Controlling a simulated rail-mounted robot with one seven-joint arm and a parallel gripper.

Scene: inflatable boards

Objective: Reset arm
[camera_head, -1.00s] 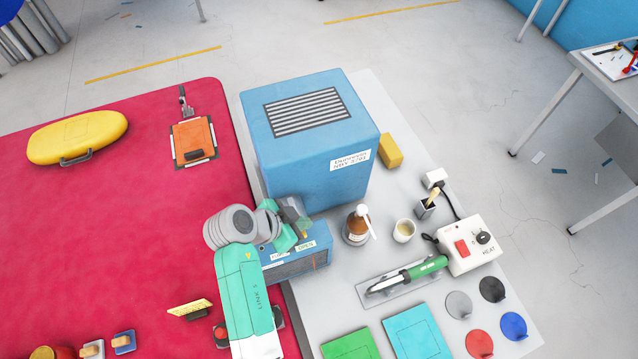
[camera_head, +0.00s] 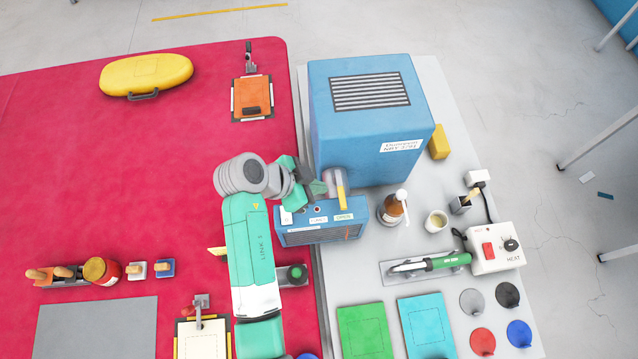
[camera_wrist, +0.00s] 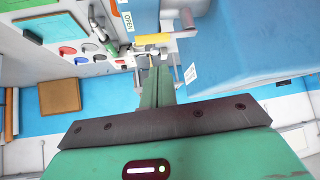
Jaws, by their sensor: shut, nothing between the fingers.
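My gripper (camera_head: 318,187) is shut and empty. In the head view it is just above a small blue box (camera_head: 320,235) with an "OPEN" label, at the seam between the red mat and the grey worktop. A yellow-edged lever with a grey cylinder (camera_head: 341,192) stands just right of the fingertips. In the wrist view my green fingers (camera_wrist: 154,85) are together, pointing at a yellow bar (camera_wrist: 153,40) on grey fittings. I cannot tell whether the fingertips touch it.
A large blue machine (camera_head: 370,130) stands close behind my gripper. A brown bottle (camera_head: 392,209), a cup (camera_head: 436,222), a green-handled tool (camera_head: 440,262) and a heater box (camera_head: 495,248) are to the right. The red mat (camera_head: 110,180) has free room at left.

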